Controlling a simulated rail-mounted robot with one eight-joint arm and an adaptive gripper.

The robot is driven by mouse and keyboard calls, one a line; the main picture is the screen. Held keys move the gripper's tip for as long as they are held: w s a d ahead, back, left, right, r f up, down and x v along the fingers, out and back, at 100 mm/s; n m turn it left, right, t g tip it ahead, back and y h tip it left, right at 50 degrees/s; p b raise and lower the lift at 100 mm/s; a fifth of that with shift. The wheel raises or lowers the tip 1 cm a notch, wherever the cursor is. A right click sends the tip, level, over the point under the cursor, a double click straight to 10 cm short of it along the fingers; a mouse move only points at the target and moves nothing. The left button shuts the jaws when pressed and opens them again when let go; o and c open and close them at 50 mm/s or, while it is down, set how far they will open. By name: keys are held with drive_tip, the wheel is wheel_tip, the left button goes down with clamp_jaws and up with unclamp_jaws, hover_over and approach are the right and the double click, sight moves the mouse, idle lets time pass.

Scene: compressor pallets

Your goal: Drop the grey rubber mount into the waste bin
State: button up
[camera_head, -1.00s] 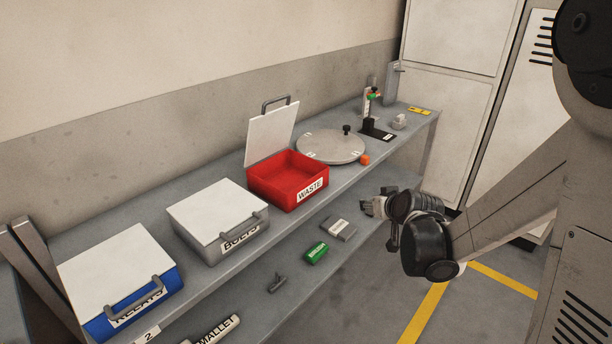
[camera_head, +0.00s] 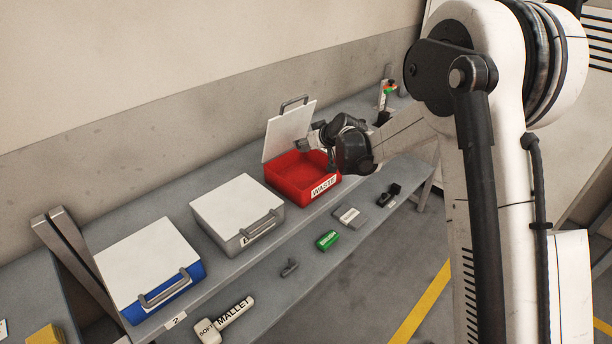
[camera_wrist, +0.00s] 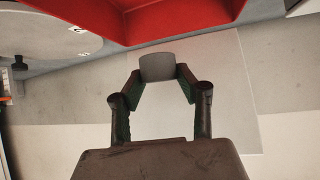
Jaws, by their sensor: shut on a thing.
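The grey rubber mount (camera_wrist: 157,67) is a small grey block held between the fingertips in the wrist view. It also shows in the head view (camera_head: 302,145), in front of the open lid. My gripper (camera_wrist: 158,75) is shut on it; in the head view my gripper (camera_head: 310,142) is above the red waste bin (camera_head: 318,187). The bin has a WASTE label and its white lid (camera_head: 287,131) stands raised at the back. In the wrist view the red bin (camera_wrist: 185,20) spans the top. My wrist hides part of the bin's right side and opening.
A closed grey box (camera_head: 237,210) and a closed blue box (camera_head: 150,265) stand left of the bin. The turntable (camera_wrist: 45,30) is beside the bin.

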drive_tip(key=shift+f+b, duration=1.05)
drive_tip(key=shift+f, duration=1.85)
drive_tip(key=o, duration=1.2)
drive_tip(key=shift+o, duration=0.2)
drive_tip(key=shift+d, duration=0.1)
drive_tip(key=v, duration=1.2)
drive_tip(key=shift+r, duration=0.1)
